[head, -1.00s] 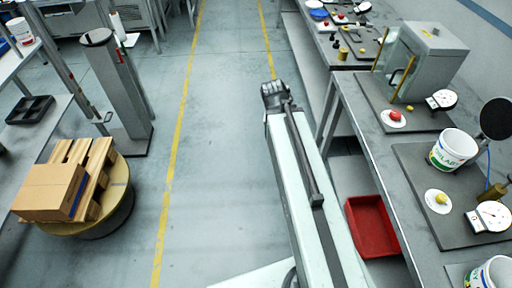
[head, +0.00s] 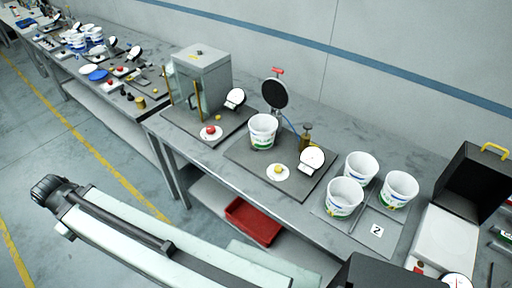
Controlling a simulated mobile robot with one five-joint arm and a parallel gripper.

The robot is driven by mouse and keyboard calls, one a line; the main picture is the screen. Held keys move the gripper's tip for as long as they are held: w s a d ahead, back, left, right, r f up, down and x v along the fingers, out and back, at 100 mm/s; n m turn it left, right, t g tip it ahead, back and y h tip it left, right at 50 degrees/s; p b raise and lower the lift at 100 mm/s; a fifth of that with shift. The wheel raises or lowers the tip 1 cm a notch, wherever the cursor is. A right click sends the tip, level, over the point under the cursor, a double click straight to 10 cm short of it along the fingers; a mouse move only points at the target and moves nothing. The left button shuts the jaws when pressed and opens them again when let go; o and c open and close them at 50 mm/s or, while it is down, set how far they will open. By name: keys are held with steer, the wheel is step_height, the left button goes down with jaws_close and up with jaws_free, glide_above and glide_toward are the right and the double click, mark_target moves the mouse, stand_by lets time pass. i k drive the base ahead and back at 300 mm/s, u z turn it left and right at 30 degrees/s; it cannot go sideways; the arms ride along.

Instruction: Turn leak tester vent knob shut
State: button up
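What looks like the leak tester stands on a dark mat (head: 240,155) on the bench. It has a white tub (head: 262,132), an upright black disc (head: 274,93) with a red handle (head: 277,72) above it, and a round white dial (head: 312,158). A brass post with a dark knob (head: 307,129) stands behind the dial. A yellow button (head: 278,169) sits on a white disc in front. I cannot tell which part is the vent knob. My gripper (head: 48,188) is at the left, over the floor, well away from the bench; its fingers are not clear.
A grey cabinet (head: 203,75) with a dial and a red button stands left of the tester. Several white tubs (head: 345,197) stand on a tray to the right, near a black-lidded case (head: 478,185). A red bin (head: 253,221) is below the bench. Floor at left is open.

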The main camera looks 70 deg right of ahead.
mark_target(277, 169)
steer(key=z, duration=2.5)
steer(key=k, duration=2.05)
steer(key=u, duration=0.1)
steer(key=i, duration=1.7)
steer(key=z, duration=0.1)
